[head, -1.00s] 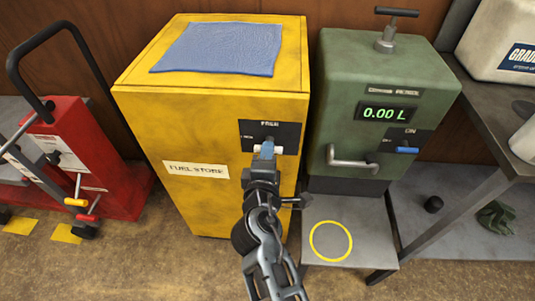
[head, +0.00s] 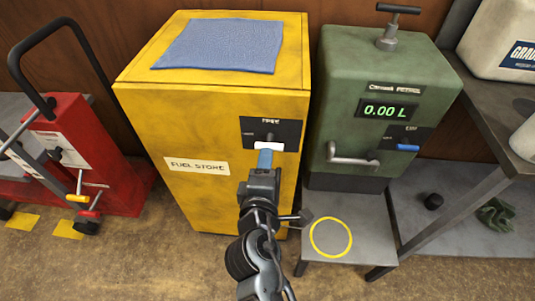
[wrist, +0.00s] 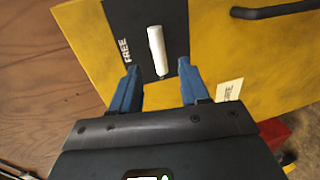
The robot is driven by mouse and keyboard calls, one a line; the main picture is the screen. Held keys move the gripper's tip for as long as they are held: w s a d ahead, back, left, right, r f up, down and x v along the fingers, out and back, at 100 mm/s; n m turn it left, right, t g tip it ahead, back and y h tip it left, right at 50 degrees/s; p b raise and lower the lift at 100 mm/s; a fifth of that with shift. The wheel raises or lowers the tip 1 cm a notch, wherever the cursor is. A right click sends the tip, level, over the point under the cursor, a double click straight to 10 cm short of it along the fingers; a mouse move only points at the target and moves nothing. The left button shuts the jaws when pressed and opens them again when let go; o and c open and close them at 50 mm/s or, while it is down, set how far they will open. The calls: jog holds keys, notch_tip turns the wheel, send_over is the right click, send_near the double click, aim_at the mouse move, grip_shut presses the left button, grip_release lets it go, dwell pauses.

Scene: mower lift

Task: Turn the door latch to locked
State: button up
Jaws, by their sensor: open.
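The door latch has a white bar-shaped handle (head: 270,148) on a dark plate (head: 290,131) on the front of the yellow fuel store cabinet (head: 225,110). The plate reads FREE at its top, with a small, blurred label at its left. The bar lies roughly level across the plate; which label it indicates is unclear. My gripper (head: 265,158) is just below and in front of the latch. In the wrist view, my gripper (wrist: 158,68) has its blue fingers apart, and the white handle (wrist: 156,48) lies in line with the gap, mostly beyond the tips. Nothing is held.
A green dispenser (head: 350,100) with a protruding lever (head: 350,160) stands close at the right. Below it is a low grey stand (head: 372,218) with a yellow ring. A blue cloth (head: 220,47) lies on the cabinet. A red machine (head: 95,150) stands at the left.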

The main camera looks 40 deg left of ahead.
jog(key=shift+v, duration=1.45)
jog(key=s+d+f+m+h, duration=0.1)
jog(key=s+d+f+m, duration=0.35)
jog(key=d, duration=0.75)
jog(key=s+d+f+m+h, duration=0.1)
jog(key=s+d+m+h, duration=0.1)
jog(key=s+d+m, duration=0.8)
jog(key=s+d+r+m+h, duration=0.1)
jog(key=s+d+r+m, duration=0.2)
jog(key=d, duration=0.4)
jog(key=s+d+r+m+t+h, duration=0.1)
jog(key=s+d+r+m+h, duration=0.1)
jog(key=s+d+r, duration=0.4)
jog(key=s+d+r+m+h, duration=0.2)
jog(key=s+d+r+m, duration=0.3)
jog(key=d, duration=0.3)
jog(key=shift+d+r, duration=0.3)
jog(key=shift+d, duration=0.1)
